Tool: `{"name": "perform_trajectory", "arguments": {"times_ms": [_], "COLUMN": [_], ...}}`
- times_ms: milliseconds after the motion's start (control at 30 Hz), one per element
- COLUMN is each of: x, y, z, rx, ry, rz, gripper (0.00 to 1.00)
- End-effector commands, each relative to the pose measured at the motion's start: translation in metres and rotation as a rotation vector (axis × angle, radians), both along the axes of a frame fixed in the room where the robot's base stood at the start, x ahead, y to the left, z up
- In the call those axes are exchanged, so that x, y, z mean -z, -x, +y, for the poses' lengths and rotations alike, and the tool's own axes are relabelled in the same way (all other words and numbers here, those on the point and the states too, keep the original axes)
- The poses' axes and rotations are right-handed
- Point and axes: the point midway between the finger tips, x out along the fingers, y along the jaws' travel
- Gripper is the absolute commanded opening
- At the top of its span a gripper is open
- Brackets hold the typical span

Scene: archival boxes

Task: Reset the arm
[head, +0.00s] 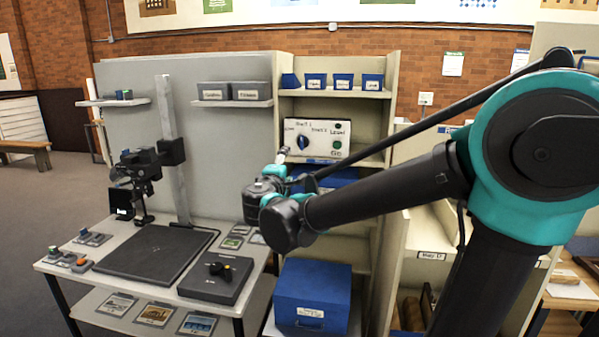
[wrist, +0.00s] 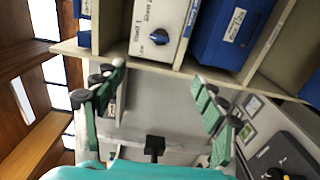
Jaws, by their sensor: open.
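My arm (head: 390,197) reaches from the right across the head view toward the shelving unit, bent at the elbow and wrist. My gripper (wrist: 160,78) is open in the wrist view, its two green-padded fingers wide apart with nothing between them. In the head view its end (head: 283,155) is small and partly hidden behind my wrist, in front of the shelves and just left of the control box. The control box (head: 317,135) is white with a blue knob and green buttons; it also shows in the wrist view (wrist: 158,30). I cannot tell the exact gap to it.
A shelving unit (head: 393,85) holds small blue boxes on top and a large blue box (head: 312,297) low down. At left, a grey table (head: 60,262) carries a camera stand (head: 172,150), a black mat (head: 158,252) and a dark controller box (head: 216,280).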

Motion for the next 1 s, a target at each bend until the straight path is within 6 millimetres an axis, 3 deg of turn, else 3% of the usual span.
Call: {"name": "perform_trajectory", "arguments": {"times_ms": [333,567,767,867,1000], "x": [0.027,0.062,0.112,0.152,0.218], "y": [0.0,0.007,0.027,0.05,0.103], "z": [-0.039,-0.087,-0.145,-0.184,-0.232], "rx": [0.068,0.155,0.276,0.372,0.527], "ry": [-0.074,-0.174,-0.327,-0.455,-0.7], "rz": [0.069,0.158,0.275,0.362,0.502], "gripper": [0.71,0.71,0.71,0.71,0.71]}}
